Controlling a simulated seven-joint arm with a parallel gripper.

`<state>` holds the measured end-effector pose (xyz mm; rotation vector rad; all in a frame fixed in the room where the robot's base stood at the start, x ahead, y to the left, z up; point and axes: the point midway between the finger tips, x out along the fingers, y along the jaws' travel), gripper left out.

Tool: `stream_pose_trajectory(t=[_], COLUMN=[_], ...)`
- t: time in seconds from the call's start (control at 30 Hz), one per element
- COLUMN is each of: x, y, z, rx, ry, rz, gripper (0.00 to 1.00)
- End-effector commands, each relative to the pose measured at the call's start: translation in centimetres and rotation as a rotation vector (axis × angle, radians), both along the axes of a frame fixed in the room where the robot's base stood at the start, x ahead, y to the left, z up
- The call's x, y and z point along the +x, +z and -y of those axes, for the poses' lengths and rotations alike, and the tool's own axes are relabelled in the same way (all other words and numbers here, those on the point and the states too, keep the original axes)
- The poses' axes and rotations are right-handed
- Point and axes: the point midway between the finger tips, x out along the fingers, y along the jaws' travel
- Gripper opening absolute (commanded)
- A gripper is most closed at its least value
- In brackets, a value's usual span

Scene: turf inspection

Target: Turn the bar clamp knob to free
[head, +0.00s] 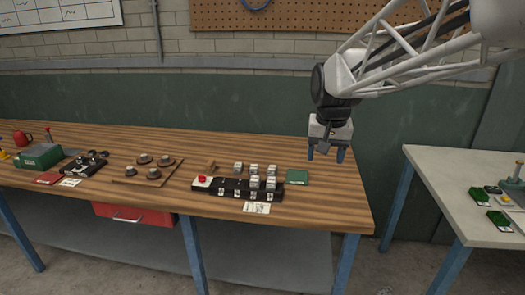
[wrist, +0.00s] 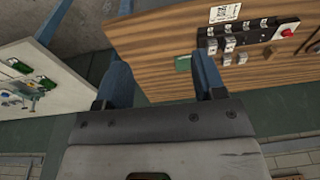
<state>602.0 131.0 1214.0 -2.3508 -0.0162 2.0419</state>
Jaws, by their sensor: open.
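My gripper (head: 325,153) hangs fingers-down above the right end of the wooden bench, open and empty. Its two blue fingers also show in the wrist view (wrist: 162,75), with nothing between them. I cannot pick out the bar clamp knob for certain. A small device (head: 515,178) with a dark upright part stands at the right edge of the head view, on the pale table (head: 440,180), partly cut off. It also shows small in the wrist view (wrist: 18,88). Its knob and setting are too small to tell. My gripper is well to the left of it and touches nothing.
Green turf-like pieces (head: 476,197) lie near the device. A gap separates the pale table from the wooden bench (head: 320,205). The bench holds a black switch strip (head: 238,193) with a red button, a board of round knobs (head: 153,172) and a green box (head: 38,157).

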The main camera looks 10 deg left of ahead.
Motion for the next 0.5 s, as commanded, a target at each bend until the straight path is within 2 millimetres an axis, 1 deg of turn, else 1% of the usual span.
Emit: stream_pose_trajectory(t=[0.03, 0.1, 0.27, 0.5], x=[1.2, 2.6, 5.9, 10.5], y=[-0.1, -0.2, -0.6, -1.6], z=[-0.9, -2.0, -4.8, -9.2], rx=[0.0, 0.001, 0.002, 0.003], ry=[0.003, 0.002, 0.004, 0.005], rz=[-0.005, -0.01, -0.021, -0.037], gripper=[0.64, 0.64, 0.64, 0.64])
